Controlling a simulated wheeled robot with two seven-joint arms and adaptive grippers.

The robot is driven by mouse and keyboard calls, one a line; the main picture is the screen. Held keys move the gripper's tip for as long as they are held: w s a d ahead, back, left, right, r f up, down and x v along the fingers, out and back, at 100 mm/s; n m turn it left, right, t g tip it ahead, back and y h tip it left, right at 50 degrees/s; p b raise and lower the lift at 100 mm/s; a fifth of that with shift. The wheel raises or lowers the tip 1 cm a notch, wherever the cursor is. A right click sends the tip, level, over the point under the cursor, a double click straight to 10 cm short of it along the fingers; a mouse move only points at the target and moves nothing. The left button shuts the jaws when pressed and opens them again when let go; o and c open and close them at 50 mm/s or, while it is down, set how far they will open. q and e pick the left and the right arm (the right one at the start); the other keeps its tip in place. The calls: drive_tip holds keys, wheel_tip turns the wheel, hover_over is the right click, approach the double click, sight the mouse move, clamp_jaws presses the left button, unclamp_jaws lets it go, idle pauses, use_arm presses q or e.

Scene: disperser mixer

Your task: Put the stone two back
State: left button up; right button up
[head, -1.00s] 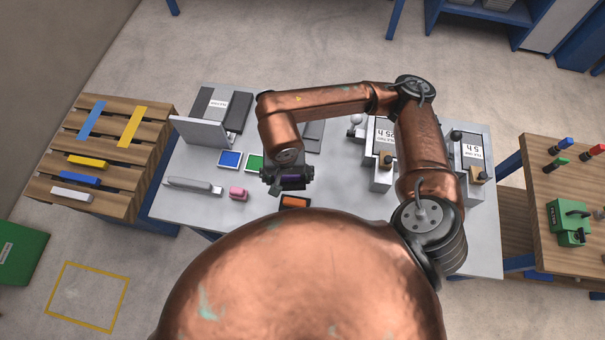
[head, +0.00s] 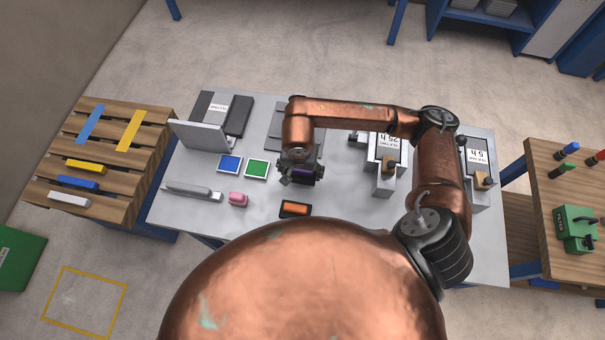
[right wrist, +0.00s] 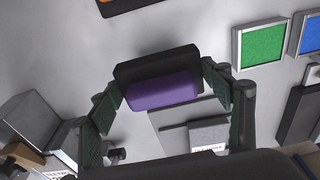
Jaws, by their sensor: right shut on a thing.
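My right gripper (head: 301,177) is shut on a purple block with a black part along one side, which I take to be stone two (right wrist: 165,90). In the right wrist view the block sits between the two fingers (right wrist: 165,88). In the head view its dark purple side (head: 302,173) shows small under the wrist, over the grey table. Below it in the wrist view lies a flat grey plate (right wrist: 175,125); I cannot tell the gap between them. An orange block in a black holder (head: 295,208) lies nearer me. My left gripper is not in view.
A blue framed pad (head: 229,163) and a green framed pad (head: 256,168) lie left of the gripper, with a pink block (head: 238,199) nearer me. Grey devices with displays (head: 384,185) stand to the right. The grey table (head: 335,205) is bare between gripper and devices.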

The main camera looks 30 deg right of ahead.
sight(302, 175)
drive_tip(key=shift+w+d+f, duration=0.4)
drive_tip(key=shift+w+f, duration=0.05)
drive_tip(key=shift+f, duration=0.3)
drive_tip(key=shift+w+d+f, duration=0.15)
drive_tip(key=shift+f, duration=1.6)
drive_tip(key=shift+f, duration=0.1)
drive_tip(key=shift+f, duration=0.1)
drive_tip(key=o, duration=1.2)
drive_tip(key=r, duration=0.8)
drive_tip(key=s+r, duration=0.1)
drive_tip(key=r, duration=0.3)
drive_tip(key=shift+s+a+r, duration=0.1)
drive_tip(key=shift+a+r, duration=0.1)
drive_tip(key=shift+a, duration=0.2)
